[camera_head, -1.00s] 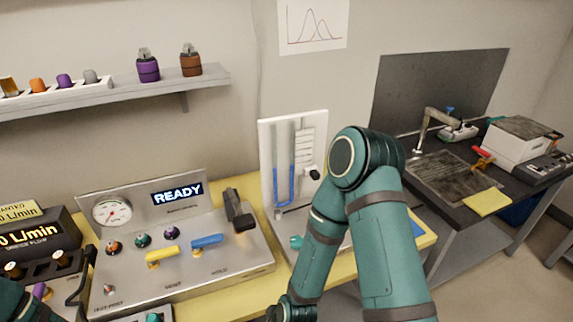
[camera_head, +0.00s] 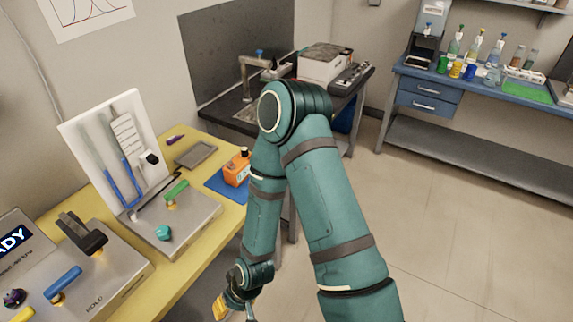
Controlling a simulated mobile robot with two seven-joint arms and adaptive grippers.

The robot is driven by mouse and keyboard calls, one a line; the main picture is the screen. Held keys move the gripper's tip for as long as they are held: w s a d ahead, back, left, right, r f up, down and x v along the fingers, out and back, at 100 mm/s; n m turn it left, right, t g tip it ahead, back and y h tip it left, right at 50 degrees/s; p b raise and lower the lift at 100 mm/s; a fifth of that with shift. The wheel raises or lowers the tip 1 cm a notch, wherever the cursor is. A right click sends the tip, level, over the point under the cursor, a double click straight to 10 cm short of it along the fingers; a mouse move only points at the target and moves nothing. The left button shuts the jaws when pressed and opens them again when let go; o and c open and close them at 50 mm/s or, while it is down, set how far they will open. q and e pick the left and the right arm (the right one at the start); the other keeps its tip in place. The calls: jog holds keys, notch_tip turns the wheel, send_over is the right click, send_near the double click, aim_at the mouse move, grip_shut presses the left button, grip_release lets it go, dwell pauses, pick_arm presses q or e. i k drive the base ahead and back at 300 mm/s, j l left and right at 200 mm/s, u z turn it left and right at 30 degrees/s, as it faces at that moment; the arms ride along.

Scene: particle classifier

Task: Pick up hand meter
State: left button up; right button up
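An orange boxy device with a dark knob on top, which looks like the hand meter (camera_head: 237,168), stands on a blue mat (camera_head: 222,188) at the right end of the yellow bench (camera_head: 205,262). My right arm passes just right of it and hides part of that bench end. My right gripper (camera_head: 234,308) is low at the bottom edge of the view, in front of the bench and apart from the orange device. A small yellow piece shows at it. Its fingers are mostly cut off. My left gripper is out of view.
A panel with blue tubes (camera_head: 125,165) and a control console (camera_head: 75,275) stand on the bench left of the device. A dark sink table (camera_head: 240,115) is beyond. A blue workbench (camera_head: 430,95) stands right, with open floor before it.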

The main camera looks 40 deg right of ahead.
aim_at(235, 172)
jog(key=z, duration=0.85)
jog(key=i+l+u, duration=0.15)
jog(key=l, duration=0.15)
jog(key=i+l+u, duration=0.1)
jog(key=l, duration=0.2)
jog(key=i+l+u, duration=0.25)
jog(key=l, duration=0.4)
jog(key=i, duration=0.05)
